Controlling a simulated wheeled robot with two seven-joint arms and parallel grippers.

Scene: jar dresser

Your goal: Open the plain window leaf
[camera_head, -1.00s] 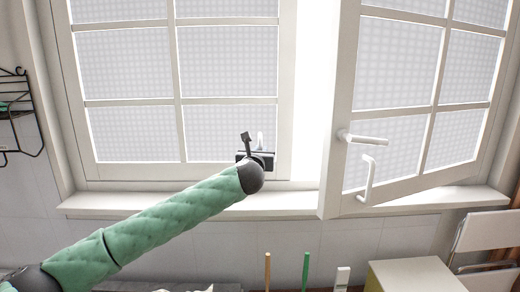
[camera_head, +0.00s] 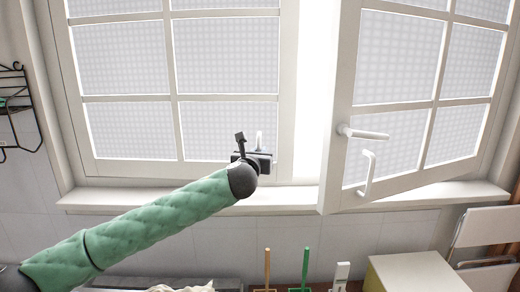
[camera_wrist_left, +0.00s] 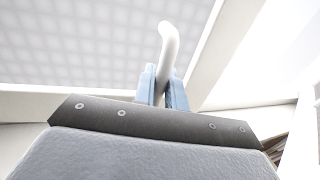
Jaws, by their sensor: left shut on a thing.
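The plain window leaf (camera_head: 120,98) is the left one, white with several panes. It stands close to its frame; I cannot tell exactly how far open it is. Its white pull handle (camera_head: 260,140) is near the lower right corner. My left gripper (camera_head: 254,155) is at this handle, partly hidden behind its own wrist. In the left wrist view, its pale blue fingers (camera_wrist_left: 164,88) are shut around the lower part of the curved handle (camera_wrist_left: 168,42). My right gripper is out of view.
The other leaf (camera_head: 340,165) stands open at the right, with a lever handle (camera_head: 362,134) and a pull handle (camera_head: 368,178). The sill (camera_head: 260,200) runs below. A black wire rack (camera_head: 30,115) hangs at the left. A box (camera_head: 415,272) and chair (camera_head: 485,228) are lower right.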

